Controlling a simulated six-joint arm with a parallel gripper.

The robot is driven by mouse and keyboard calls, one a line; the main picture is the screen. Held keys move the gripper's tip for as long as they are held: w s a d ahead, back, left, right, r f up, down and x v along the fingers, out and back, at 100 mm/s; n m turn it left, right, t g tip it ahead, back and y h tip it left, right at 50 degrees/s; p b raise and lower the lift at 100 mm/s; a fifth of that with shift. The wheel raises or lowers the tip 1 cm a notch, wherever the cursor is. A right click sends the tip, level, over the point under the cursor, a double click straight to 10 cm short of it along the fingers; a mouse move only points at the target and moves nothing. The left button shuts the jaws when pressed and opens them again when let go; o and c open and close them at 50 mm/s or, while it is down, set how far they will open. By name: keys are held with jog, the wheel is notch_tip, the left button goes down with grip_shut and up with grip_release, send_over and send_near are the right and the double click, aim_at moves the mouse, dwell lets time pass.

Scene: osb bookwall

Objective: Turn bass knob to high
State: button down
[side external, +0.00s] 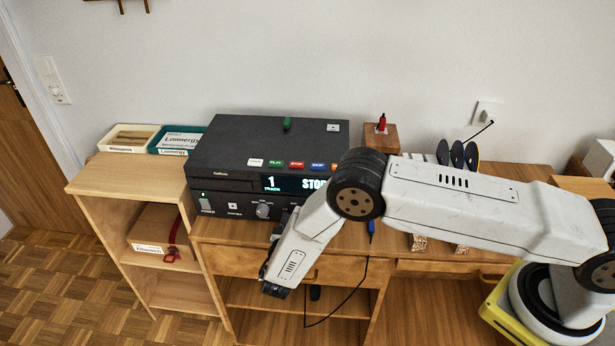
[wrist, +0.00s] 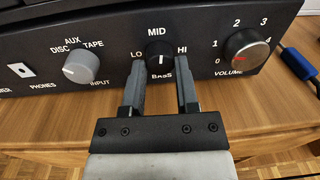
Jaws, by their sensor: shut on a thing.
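The bass knob (wrist: 160,56) is a black round knob on the dark front panel of the stereo (side external: 235,160), with LO at its left, MID above and HI at its right. A pale pointer line on it stands about upright, towards MID. My gripper (wrist: 161,80) is shut on the bass knob, one finger at each side. The fingers cover part of the panel beside the knob. In the side view my forearm and wrist hide the knob and the fingers.
A grey input knob (wrist: 82,67) is left of the bass knob and a volume knob (wrist: 245,50) right of it. The stereo stands on a wooden desk (wrist: 110,128). A blue plug (wrist: 297,62) with a cable lies at the right. A wooden shelf (side external: 120,178) stands left.

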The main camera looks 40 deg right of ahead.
jog(key=m, duration=0.7)
jog(key=shift+m+y, duration=0.3)
jog(key=shift+m, duration=0.1)
jog(key=m, duration=0.4)
jog(key=shift+r, duration=0.1)
jog(key=shift+d+m, duration=0.1)
jog(key=shift+m, duration=1.9)
jog(key=shift+c, duration=1.8)
grip_release()
jog(key=shift+s, duration=0.1)
